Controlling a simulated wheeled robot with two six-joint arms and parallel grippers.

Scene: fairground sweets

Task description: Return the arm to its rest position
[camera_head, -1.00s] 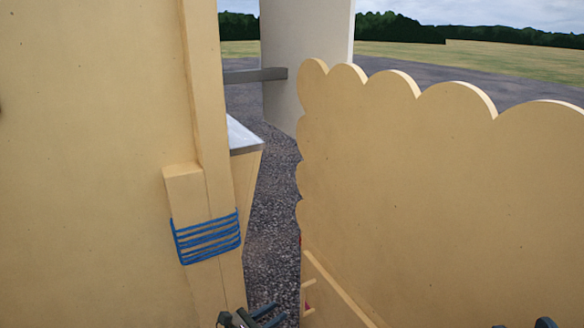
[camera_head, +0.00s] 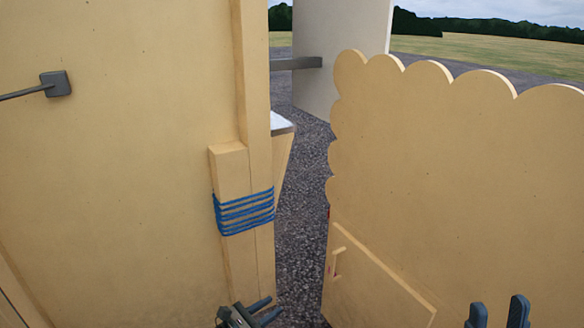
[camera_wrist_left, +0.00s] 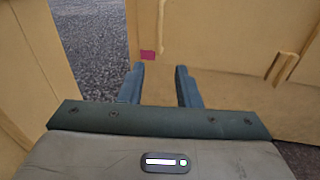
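My left gripper (camera_head: 268,308) is at the bottom of the head view, in front of the gap between two tan panels. Its two dark fingers stand apart with nothing between them. The left wrist view also shows these fingers (camera_wrist_left: 159,72) open and empty, facing a tan panel with a small magenta patch. My right gripper (camera_head: 498,306) is at the bottom right of the head view. Its two dark fingertips stand apart with nothing seen between them. The rest of the right arm is out of frame.
A tan post (camera_head: 230,175) wrapped with blue cord (camera_head: 244,212) stands left of the gap. A scalloped tan panel (camera_head: 440,170) stands at right. A dark bar on a bracket (camera_head: 56,84) fixes to the left wall. Gravel (camera_head: 300,190) shows in the gap.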

